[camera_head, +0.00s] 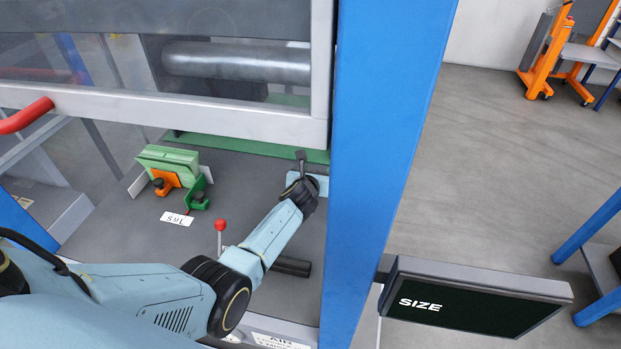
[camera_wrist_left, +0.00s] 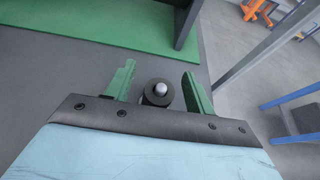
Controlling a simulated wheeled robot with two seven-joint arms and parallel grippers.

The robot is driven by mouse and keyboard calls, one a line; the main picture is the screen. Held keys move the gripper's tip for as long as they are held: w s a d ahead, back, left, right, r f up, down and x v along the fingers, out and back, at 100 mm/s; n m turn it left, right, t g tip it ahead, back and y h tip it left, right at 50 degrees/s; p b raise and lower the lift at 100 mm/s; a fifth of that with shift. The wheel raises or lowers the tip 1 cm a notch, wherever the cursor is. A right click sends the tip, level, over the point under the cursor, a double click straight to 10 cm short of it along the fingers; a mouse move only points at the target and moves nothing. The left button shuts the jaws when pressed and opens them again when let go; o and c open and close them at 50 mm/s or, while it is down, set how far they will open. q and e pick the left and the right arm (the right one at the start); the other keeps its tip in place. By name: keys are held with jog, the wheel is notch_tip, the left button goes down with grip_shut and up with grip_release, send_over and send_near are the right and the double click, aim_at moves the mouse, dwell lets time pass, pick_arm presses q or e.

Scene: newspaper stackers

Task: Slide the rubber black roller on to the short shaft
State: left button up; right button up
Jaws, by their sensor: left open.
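In the left wrist view, the black roller (camera_wrist_left: 149,98) shows end-on as a dark round piece around a light metallic tip, the end of the short shaft (camera_wrist_left: 161,89). The rest of the shaft is hidden. My left gripper (camera_wrist_left: 160,78) is open, its two green fingers on either side of the roller with a gap at each side. In the head view my left gripper (camera_head: 308,178) is beside the blue post, and its fingers and the roller cannot be made out there. My right gripper is in neither view.
A blue post (camera_head: 385,120) stands close right of my left gripper. A red-knobbed lever (camera_head: 220,226) and a dark rod (camera_head: 292,267) are near my forearm. A green and orange bracket (camera_head: 170,170) stands to the left. A SIZE screen (camera_head: 470,300) is at lower right.

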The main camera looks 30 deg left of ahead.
pick_arm(q)
jog(key=p+v, duration=0.5)
jog(key=v, duration=0.6)
jog(key=shift+s+r+p, duration=0.15)
jog(key=shift+s+p, duration=0.1)
jog(key=shift+p, duration=0.05)
jog(key=shift+s+d+r, duration=0.15)
jog(key=shift+s+r, duration=0.05)
jog(key=shift+s, duration=0.35)
